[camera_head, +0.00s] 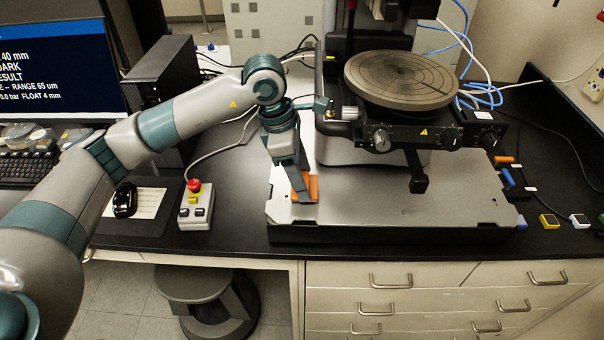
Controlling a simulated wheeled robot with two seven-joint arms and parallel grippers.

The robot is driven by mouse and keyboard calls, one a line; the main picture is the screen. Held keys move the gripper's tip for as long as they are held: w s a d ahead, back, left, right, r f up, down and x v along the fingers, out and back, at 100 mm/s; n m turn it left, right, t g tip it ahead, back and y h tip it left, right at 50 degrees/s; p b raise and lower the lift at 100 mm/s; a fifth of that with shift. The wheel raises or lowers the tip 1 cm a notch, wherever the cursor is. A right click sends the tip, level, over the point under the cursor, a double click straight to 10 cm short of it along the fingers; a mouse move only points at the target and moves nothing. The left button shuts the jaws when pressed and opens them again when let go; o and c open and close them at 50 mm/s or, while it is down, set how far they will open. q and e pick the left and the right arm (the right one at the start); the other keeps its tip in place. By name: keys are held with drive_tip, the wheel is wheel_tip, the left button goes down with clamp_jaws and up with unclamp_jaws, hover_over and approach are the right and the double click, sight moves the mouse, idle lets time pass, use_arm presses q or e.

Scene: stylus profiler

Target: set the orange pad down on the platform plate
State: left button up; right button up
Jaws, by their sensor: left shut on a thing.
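The orange pad (313,186) shows at the tips of my left gripper (303,196), partly hidden behind the fingers. My left gripper points down and is shut on the pad. Both are over the front left part of the grey platform plate (370,208). The pad looks low, close to the plate's surface, but I cannot tell whether it touches. My right gripper is not in view.
The profiler's round dark stage (400,79) and its knobs stand behind the plate. A control box (196,206) with a red button lies to the left. Small coloured blocks (549,221) lie at the right. The plate's front middle is clear.

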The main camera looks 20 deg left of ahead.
use_arm(q)
drive_tip(key=shift+f, duration=0.45)
drive_tip(key=shift+f, duration=0.15)
drive_tip(key=o, duration=1)
drive_tip(key=shift+o, duration=0.2)
drive_tip(key=shift+r, duration=0.2)
